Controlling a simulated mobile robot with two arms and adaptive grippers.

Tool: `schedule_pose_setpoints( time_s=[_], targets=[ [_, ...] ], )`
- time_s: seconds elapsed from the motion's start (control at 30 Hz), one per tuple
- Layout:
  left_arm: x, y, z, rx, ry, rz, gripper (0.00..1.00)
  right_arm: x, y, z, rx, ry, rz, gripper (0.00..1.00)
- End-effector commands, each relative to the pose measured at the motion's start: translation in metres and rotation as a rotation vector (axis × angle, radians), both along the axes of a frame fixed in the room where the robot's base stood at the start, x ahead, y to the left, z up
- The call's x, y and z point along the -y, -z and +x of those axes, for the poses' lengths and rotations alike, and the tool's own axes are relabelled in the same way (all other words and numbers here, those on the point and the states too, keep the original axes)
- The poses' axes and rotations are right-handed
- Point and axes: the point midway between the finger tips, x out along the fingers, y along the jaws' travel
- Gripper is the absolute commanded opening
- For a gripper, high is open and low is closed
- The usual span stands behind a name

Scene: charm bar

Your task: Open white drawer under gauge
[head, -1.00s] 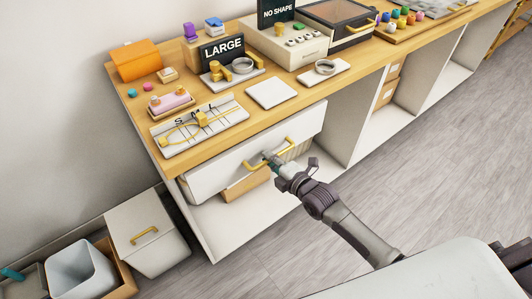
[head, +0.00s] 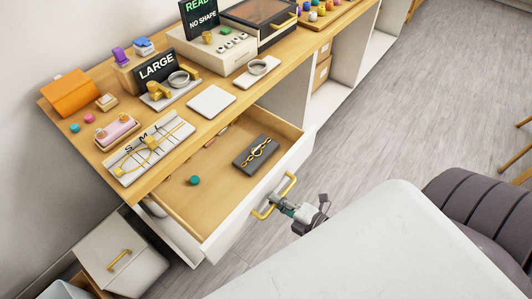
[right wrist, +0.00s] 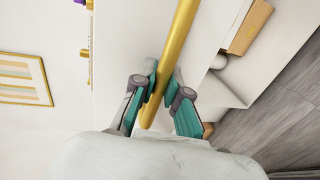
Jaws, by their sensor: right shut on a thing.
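The white drawer (head: 232,233) under the wooden counter is pulled well out in the head view. Inside lie a dark pad with a gold chain (head: 256,151) and a small teal piece (head: 194,180). The gauge (head: 148,148), a white board marked S M L with a gold wire, lies on the counter above the drawer's left part. My right gripper (head: 285,205) is at the gold handle (head: 289,186) on the drawer front. In the right wrist view its fingers (right wrist: 160,88) are shut on the gold bar (right wrist: 181,38). My left gripper is not in view.
The counter (head: 209,123) holds a LARGE sign (head: 157,67), a white pad (head: 211,101) and an orange box (head: 72,93). A white bin (head: 121,252) with a gold handle stands on the floor at lower left.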

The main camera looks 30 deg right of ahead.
Motion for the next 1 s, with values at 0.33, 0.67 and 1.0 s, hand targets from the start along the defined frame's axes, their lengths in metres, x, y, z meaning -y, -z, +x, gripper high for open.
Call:
schedule_pose_setpoints(
  time_s=[0.33,0.67,1.0],
  targets=[
    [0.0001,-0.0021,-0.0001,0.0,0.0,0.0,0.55,0.0036,0.0009,-0.0087,-0.002,0.002,0.0,0.0],
    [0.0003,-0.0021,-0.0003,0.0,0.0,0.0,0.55,0.0035,0.0008,-0.0081,-0.001,0.002,-0.001,0.34],
    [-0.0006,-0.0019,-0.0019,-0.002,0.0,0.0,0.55,0.0032,0.0002,-0.0078,0.0,0.001,0.0,0.39]
  ],
)
